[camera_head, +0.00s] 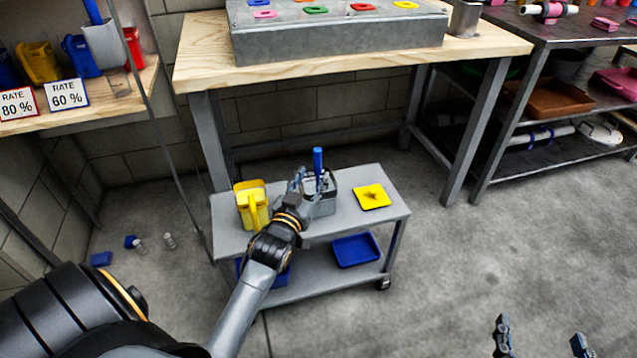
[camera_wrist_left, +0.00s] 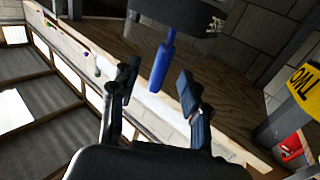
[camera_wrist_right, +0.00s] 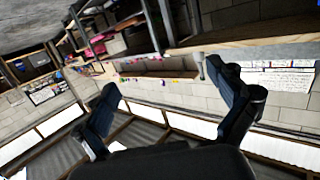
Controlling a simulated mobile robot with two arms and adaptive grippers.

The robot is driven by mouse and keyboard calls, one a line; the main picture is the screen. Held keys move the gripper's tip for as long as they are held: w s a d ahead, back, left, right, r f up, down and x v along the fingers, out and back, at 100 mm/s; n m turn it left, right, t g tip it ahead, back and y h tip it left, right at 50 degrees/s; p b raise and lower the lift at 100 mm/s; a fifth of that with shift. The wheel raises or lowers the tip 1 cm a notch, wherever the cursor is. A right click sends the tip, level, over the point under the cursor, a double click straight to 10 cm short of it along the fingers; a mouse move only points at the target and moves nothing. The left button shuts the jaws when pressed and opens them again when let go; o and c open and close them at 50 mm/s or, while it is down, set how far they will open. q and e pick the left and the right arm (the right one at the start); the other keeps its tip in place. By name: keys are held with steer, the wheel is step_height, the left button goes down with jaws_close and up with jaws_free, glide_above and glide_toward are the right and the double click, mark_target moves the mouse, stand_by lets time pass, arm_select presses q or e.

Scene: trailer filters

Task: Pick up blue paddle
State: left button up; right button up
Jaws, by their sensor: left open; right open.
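The blue paddle (camera_head: 318,160) stands upright in a grey container (camera_head: 324,204) on the cart, with its blue handle sticking up; its lower part is hidden inside. My left gripper (camera_head: 309,180) is open at the container, close to the handle. In the left wrist view the blue handle (camera_wrist_left: 162,62) shows between the spread fingertips (camera_wrist_left: 160,85), with no clear contact. My right gripper (camera_head: 542,337) is open and empty over the floor at the lower right; its fingers also show spread in the right wrist view (camera_wrist_right: 170,85).
The grey cart (camera_head: 400,208) also carries a yellow jug (camera_head: 251,205) left of my left gripper and a yellow square dish (camera_head: 372,196) to the right. A blue tray (camera_head: 356,250) lies on its lower shelf. A wooden-topped workbench (camera_head: 205,45) stands behind. The floor at right is clear.

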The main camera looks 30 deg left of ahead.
mark_target(316, 168)
arm_select(q)
steer(key=shift+w+a, duration=0.15)
steer(key=shift+w, duration=0.2)
steer(key=b+x, duration=0.2)
steer(key=x, duration=0.2)
steer(key=shift+w+a+f, duration=0.1)
steer(key=shift+a, duration=0.05)
steer(key=shift+w, duration=0.3)
jaws_close()
arm_select(e)
step_height(316, 168, up, 9)
steer(key=a+t+y, duration=0.1)
steer(key=t, duration=0.4)
steer(key=shift+a+t+y, duration=0.15)
steer(key=shift+t+y, duration=0.15)
steer(key=shift+t, duration=0.1)
